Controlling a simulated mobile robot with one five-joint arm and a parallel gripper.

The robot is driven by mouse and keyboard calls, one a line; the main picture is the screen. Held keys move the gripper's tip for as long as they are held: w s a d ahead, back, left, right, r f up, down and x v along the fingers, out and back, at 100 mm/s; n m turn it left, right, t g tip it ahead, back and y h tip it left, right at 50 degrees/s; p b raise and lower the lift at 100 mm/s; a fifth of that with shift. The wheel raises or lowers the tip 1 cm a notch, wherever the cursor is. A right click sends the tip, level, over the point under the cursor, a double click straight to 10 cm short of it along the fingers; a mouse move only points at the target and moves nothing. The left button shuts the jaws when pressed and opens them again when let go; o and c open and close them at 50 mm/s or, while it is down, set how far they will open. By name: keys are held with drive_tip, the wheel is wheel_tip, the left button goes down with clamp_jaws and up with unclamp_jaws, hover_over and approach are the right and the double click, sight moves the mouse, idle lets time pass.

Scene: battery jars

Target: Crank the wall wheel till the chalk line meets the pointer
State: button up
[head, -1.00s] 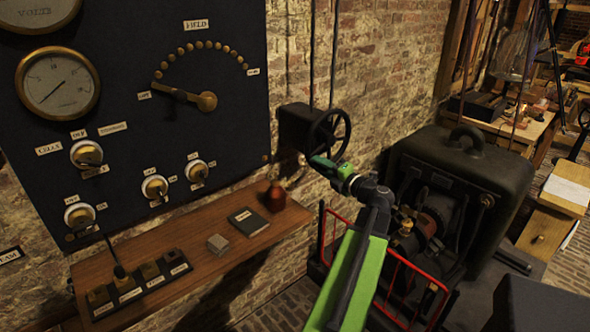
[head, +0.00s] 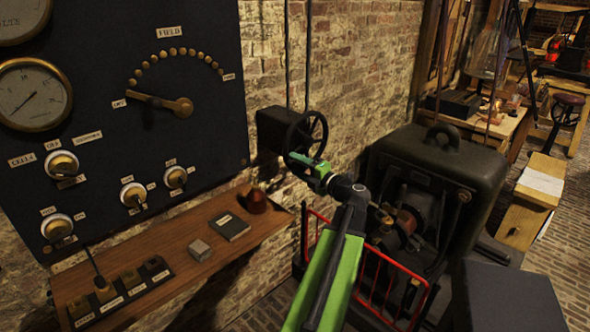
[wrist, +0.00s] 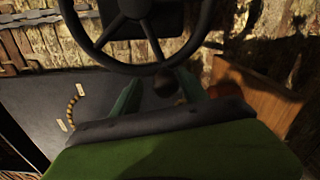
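The dark spoked wall wheel (head: 323,132) is mounted on a black box on the brick wall in the head view. Its rim and spokes (wrist: 97,45) fill the top of the wrist view. My gripper (head: 291,157) is at the lower left of the rim. In the wrist view my gripper (wrist: 158,92) has its two green fingers apart, with a dark round knob (wrist: 165,84) appearing between them. A gap shows beside the knob, and I cannot tell whether either finger touches it. I cannot make out the chalk line or the pointer.
A dark switchboard (head: 95,100) with dials is on the left. Below it a wooden shelf (head: 180,262) holds a red-brown pot (head: 257,201), a book (head: 229,227) and small blocks. A large black machine (head: 440,165) behind a red rail (head: 385,290) stands right of the wheel.

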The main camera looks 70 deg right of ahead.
drive_tip(key=v, duration=1.7)
drive_tip(key=shift+s, duration=0.2)
drive_tip(key=shift+a, duration=0.1)
